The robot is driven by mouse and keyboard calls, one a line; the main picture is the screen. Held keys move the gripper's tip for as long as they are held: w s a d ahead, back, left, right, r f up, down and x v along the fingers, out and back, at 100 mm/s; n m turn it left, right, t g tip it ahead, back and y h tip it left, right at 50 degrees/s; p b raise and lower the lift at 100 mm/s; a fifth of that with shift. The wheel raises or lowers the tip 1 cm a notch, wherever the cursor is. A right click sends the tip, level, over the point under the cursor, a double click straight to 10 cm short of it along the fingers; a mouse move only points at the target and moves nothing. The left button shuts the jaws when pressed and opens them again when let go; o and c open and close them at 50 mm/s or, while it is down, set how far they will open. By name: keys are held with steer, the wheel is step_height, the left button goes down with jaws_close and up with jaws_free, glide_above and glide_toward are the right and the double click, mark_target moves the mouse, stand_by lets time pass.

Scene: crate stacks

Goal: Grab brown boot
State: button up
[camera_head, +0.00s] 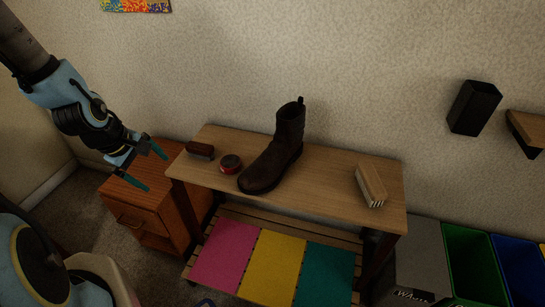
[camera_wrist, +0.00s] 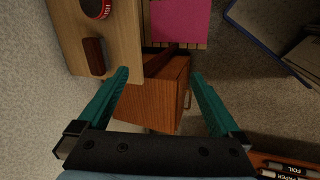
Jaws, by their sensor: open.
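A dark brown boot (camera_head: 276,153) stands upright on the wooden table (camera_head: 330,180), its toe toward the lower left and its shaft at the back. In the head view, my gripper (camera_head: 152,170) is left of the table, above the wooden cabinet, apart from the boot. In the wrist view, my gripper (camera_wrist: 159,85) has its two teal fingers spread with nothing between them. The boot does not show in the wrist view.
On the table are a dark brush (camera_head: 200,150), a round red-and-black tin (camera_head: 230,163) and a light-bristled brush (camera_head: 371,186). A wooden cabinet (camera_head: 150,205) stands at left. Pink, yellow and teal mats lie on the lower shelf. Bins (camera_head: 470,262) stand at right.

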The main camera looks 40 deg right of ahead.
steer(key=s+d+f+n+g+h+b, duration=0.1)
steer(key=s+d+f+n+h, duration=0.15)
steer(key=d, duration=0.35)
steer(key=s+d+f+n+h, duration=0.2)
steer(key=d+f+n, duration=0.1)
steer(key=d, duration=0.4)
steer(key=n+h+b, duration=0.2)
steer(key=n+h, duration=0.3)
steer(key=n, duration=0.2)
glide_toward(268, 151)
steer(key=shift+d+f, duration=0.5)
steer(key=shift+d, duration=0.05)
steer(key=shift+h, duration=0.25)
steer(key=p+x, duration=0.1)
steer(key=x, duration=0.3)
steer(key=shift+d, duration=0.3)
steer(key=shift+p+x, duration=0.75)
steer(key=shift+x, duration=2.45)
steer(key=shift+s+f, duration=0.1)
steer(key=shift+f, duration=0.1)
steer(key=shift+r, duration=0.1)
jaws_close()
